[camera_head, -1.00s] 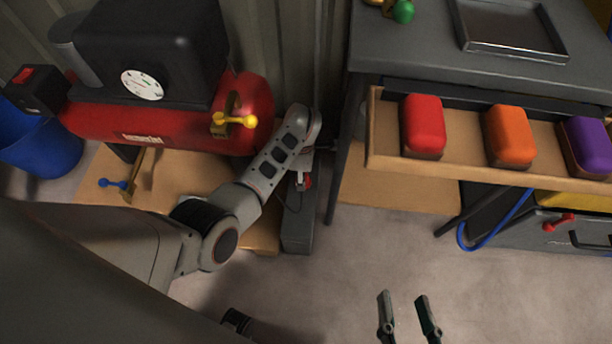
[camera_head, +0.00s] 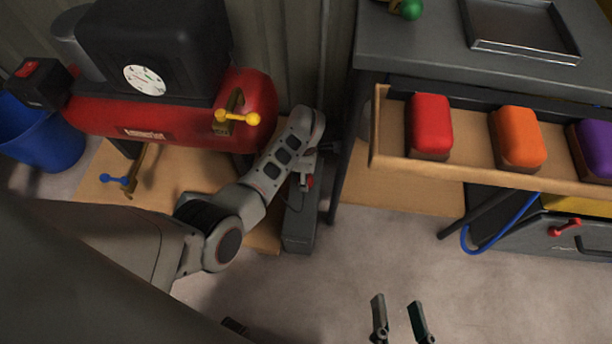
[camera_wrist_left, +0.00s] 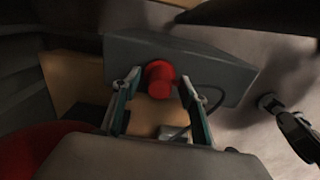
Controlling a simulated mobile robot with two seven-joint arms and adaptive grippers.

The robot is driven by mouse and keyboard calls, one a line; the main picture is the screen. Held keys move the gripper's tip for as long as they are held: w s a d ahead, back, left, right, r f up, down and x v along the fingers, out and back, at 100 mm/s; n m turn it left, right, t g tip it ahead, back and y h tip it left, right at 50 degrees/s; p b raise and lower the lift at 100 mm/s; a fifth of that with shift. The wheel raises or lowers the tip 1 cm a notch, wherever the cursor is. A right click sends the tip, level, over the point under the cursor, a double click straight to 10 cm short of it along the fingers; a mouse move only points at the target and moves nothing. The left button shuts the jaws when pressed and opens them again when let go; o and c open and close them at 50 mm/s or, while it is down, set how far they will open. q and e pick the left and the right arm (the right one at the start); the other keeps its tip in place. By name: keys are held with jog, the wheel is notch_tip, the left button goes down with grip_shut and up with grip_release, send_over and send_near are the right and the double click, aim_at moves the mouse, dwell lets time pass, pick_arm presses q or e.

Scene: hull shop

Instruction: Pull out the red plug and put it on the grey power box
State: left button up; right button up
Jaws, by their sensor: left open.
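The red plug (camera_head: 309,182) shows as a small red patch beside my left wrist in the head view. In the left wrist view the red plug (camera_wrist_left: 159,74) is a round red knob against the grey power box (camera_wrist_left: 215,68). The power box (camera_head: 299,226) is a long dark grey block on the floor in the head view. My left gripper (camera_wrist_left: 160,88) is open, with one finger on each side of the plug; I cannot tell whether they touch it. In the head view its fingers are mostly hidden. My right gripper (camera_head: 398,318) is open and empty over the floor.
A red compressor (camera_head: 150,125) stands left of my left arm, with a yellow-handled valve (camera_head: 237,117). An open drawer (camera_head: 465,160) under the grey bench (camera_head: 425,50) holds red, orange and purple blocks.

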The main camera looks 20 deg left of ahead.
dwell(0.7)
pick_arm(q)
grip_shut()
pick_arm(e)
jog(key=shift+r, duration=0.1)
pick_arm(q)
jog(key=shift+r, duration=0.15)
pick_arm(e)
jog(key=shift+r, duration=0.1)
pick_arm(q)
jog(key=shift+w+r+p, duration=0.1)
jog(key=shift+r+p, duration=1.25)
jog(key=shift+r, duration=0.75)
jog(key=shift+r+p, duration=0.5)
jog(key=shift+r, duration=0.3)
pick_arm(e)
notch_tip(320, 180, up, 7)
jog(key=w+t, duration=0.1)
jog(key=w, duration=0.1)
jog(key=shift+w+t, duration=0.3)
jog(key=shift+w, duration=0.05)
